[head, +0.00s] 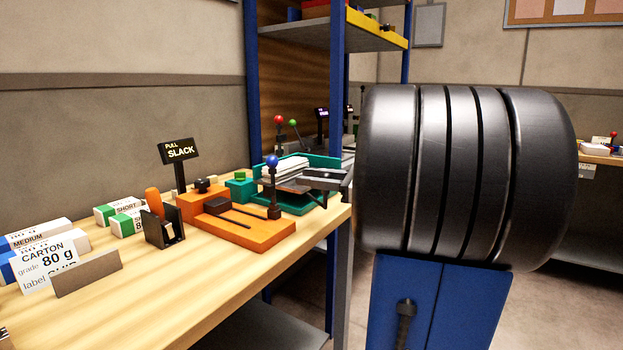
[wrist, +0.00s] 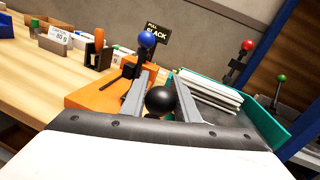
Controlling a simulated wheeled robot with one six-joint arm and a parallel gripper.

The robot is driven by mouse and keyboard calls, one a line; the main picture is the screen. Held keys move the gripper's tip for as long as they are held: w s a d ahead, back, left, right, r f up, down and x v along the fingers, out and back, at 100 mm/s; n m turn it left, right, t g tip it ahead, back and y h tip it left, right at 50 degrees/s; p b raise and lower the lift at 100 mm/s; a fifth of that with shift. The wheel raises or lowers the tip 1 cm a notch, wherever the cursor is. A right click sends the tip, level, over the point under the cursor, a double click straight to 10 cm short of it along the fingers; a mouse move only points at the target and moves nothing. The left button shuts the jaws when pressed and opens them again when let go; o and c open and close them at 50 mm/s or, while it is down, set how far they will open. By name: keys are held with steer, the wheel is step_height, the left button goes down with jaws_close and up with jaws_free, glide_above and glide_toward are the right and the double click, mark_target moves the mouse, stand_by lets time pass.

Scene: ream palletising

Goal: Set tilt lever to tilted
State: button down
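My gripper (wrist: 161,78) shows in the wrist view as two grey fingers standing apart. A black ball knob (wrist: 160,100) lies between them, near their base; whether they touch it I cannot tell. No lever carries a readable tilt label, so I cannot tell for sure which is the tilt lever. In the head view my gripper (head: 322,178) is over the teal tray (head: 330,162), right of the blue-knobbed lever (head: 273,162), and the black knob does not show clearly. The blue knob (wrist: 147,39) stands beyond the fingers in the wrist view.
An orange fixture (head: 250,235) with a slot lies near the bench edge, with a "PULL SLACK" sign (head: 179,151) behind it. White sheets (wrist: 210,92) lie in the teal tray. Red (wrist: 247,45) and green (wrist: 281,78) knobbed levers stand behind. Cartons (head: 125,215) stand left.

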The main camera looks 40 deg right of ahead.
steer(key=w+d+r+m+g, duration=0.2)
steer(key=w+r+m, duration=0.1)
steer(key=r, duration=0.5)
steer(key=shift+w+r+h, duration=0.15)
steer(key=shift+w+h, duration=0.25)
steer(key=shift+w, duration=0.3)
steer(key=shift+d, duration=0.1)
steer(key=c, duration=1.4)
jaws_free()
steer(key=v, duration=1.7)
steer(key=shift+d+r, duration=0.25)
steer(key=shift+d, duration=0.05)
